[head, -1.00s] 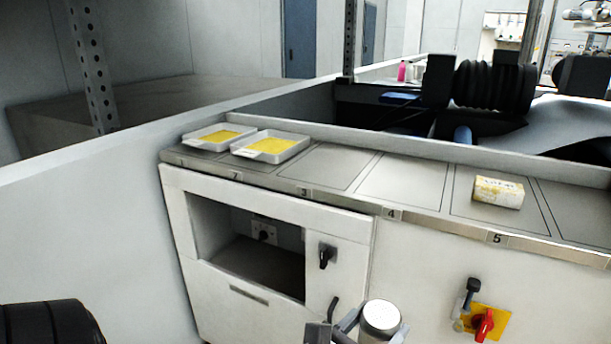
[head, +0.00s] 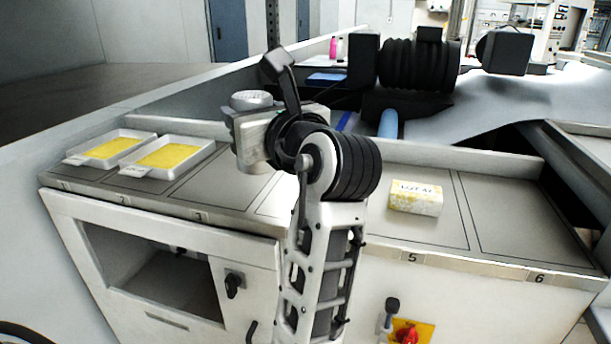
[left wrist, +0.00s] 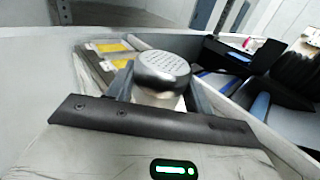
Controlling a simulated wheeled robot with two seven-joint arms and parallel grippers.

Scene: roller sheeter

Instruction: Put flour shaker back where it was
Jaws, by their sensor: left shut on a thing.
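The flour shaker (head: 251,99) is a metal cylinder with a perforated domed lid. It is upright and raised above the counter (head: 225,188) near slots 3 and 4. My left gripper (head: 250,125) is shut on it; my own arm hides the fingertips and much of the slot behind. In the left wrist view the shaker's lid (left wrist: 162,70) shows between the dark fingers. Slot 3 looks bare, slot 4 is mostly hidden by my arm.
Two white trays with yellow contents stand on slots 1 (head: 87,156) and 2 (head: 128,171). A labelled yellow-white block (head: 416,198) lies on slot 5. Slot 6 (head: 520,225) is clear. A raised wall runs behind the slots, with black machine parts (head: 417,66) beyond.

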